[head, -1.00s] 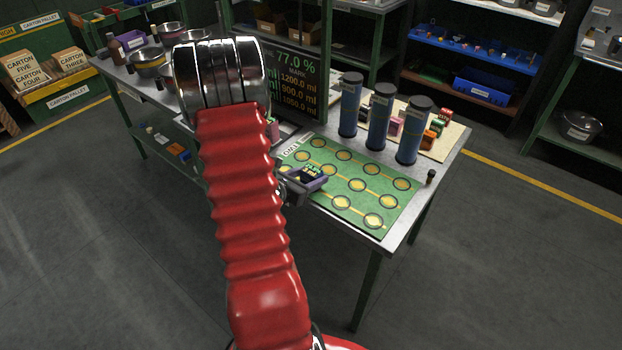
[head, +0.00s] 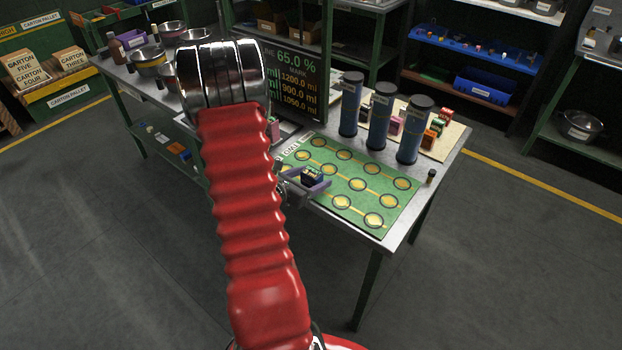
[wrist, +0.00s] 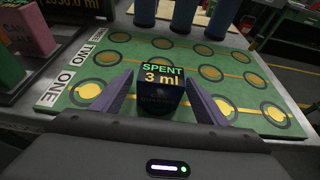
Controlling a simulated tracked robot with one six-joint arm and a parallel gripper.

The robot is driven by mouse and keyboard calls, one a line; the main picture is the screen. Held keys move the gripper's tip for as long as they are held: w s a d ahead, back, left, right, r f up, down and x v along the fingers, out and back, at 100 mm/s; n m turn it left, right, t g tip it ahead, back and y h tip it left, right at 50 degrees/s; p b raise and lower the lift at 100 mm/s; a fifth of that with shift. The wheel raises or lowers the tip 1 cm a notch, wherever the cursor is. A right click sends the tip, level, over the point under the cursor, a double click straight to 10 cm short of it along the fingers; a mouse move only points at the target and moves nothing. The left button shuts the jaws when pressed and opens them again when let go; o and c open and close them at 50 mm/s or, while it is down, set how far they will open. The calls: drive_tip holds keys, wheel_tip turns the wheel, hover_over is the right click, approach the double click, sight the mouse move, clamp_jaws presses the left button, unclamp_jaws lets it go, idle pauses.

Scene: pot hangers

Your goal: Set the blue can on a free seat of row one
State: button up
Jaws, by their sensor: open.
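The blue can (wrist: 160,98), a dark blue block-like can labelled "SPENT 3 ml", stands upright over the second seat from the left in row one. It also shows in the head view (head: 312,175). My gripper (wrist: 156,98) is open, with one purple finger on each side of the can and a gap to each. The can hides its seat, so its exact fit there cannot be told. The green seat mat (head: 345,186) has three rows of yellow ringed seats. Other row-one seats in the wrist view, at the left (wrist: 87,91) and right (wrist: 222,108), are empty.
Several tall blue cylinders (head: 381,116) stand behind the mat. A dark screen (head: 290,80) stands at its back left. Small coloured cans (head: 437,132) sit on a pale board behind the cylinders. A small dark bottle (head: 431,176) stands at the table's right edge.

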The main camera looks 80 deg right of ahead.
drive_tip(key=shift+r, duration=0.2)
drive_tip(key=v, duration=1.2)
drive_tip(key=shift+r, duration=0.1)
idle(0.6)
drive_tip(key=w+a+r+m+t+y, duration=0.3)
drive_tip(key=a+r, duration=0.3)
drive_tip(key=a, duration=0.9)
drive_tip(key=w+a+r+m+t+y, duration=0.4)
drive_tip(key=w+a+r+m+y, duration=0.1)
drive_tip(key=a, duration=0.9)
drive_tip(key=w+a+r+m+t+y, duration=0.4)
drive_tip(key=a+r, duration=0.4)
drive_tip(key=a, duration=0.7)
drive_tip(key=shift+w+a+r+m+y, duration=0.25)
drive_tip(key=shift+w+a+m+y, duration=0.05)
drive_tip(key=shift+w+m, duration=0.35)
